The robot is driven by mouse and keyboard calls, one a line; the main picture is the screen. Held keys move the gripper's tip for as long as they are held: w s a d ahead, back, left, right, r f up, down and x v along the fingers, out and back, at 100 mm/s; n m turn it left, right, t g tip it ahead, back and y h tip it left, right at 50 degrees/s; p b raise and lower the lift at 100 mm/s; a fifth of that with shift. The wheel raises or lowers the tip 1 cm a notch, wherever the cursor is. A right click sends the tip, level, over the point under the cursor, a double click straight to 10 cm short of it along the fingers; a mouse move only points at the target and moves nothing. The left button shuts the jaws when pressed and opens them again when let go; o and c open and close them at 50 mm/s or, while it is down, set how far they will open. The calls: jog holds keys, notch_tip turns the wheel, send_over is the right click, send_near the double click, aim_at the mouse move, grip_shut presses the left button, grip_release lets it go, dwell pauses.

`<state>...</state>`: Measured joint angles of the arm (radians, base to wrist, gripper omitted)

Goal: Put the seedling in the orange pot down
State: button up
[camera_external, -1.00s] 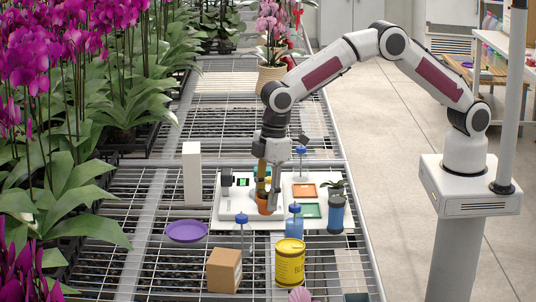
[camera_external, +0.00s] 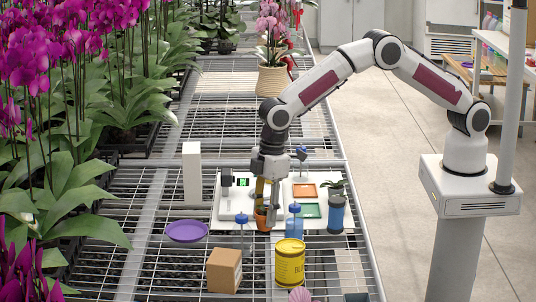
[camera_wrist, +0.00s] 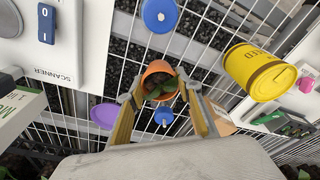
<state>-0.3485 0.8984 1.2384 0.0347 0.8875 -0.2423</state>
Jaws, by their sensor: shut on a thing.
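The seedling in the orange pot is held between the two fingers of my gripper (camera_external: 265,208). The orange pot (camera_external: 264,223) shows low between the fingertips, in front of the white scanner board's front edge. In the wrist view the pot (camera_wrist: 160,69) is gripped from both sides, and green leaves of the seedling (camera_wrist: 161,87) show inside its rim. My gripper is shut on the pot. Wire bench mesh shows beyond the pot in the wrist view. I cannot tell whether its underside touches anything.
A purple saucer (camera_external: 186,232) lies on the wire bench to the left. A cardboard box (camera_external: 224,271), a yellow can (camera_external: 290,263) and blue-capped bottles (camera_external: 294,224) stand close by. A blue pot with a seedling (camera_external: 336,213) is to the right. The white board (camera_external: 231,206) lies behind.

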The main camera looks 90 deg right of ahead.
jog(key=shift+f, duration=1)
jog(key=shift+f, duration=1.85)
jog(key=shift+f, duration=0.2)
jog(key=o, duration=1.2)
jog(key=shift+c, duration=0.2)
jog(key=shift+r, duration=0.2)
jog(key=r, duration=0.7)
jog(key=s+r, duration=0.1)
jog(key=r, duration=0.3)
jog(key=shift+d, duration=0.4)
jog(key=shift+s+r, duration=0.15)
jog(key=shift+r, duration=0.25)
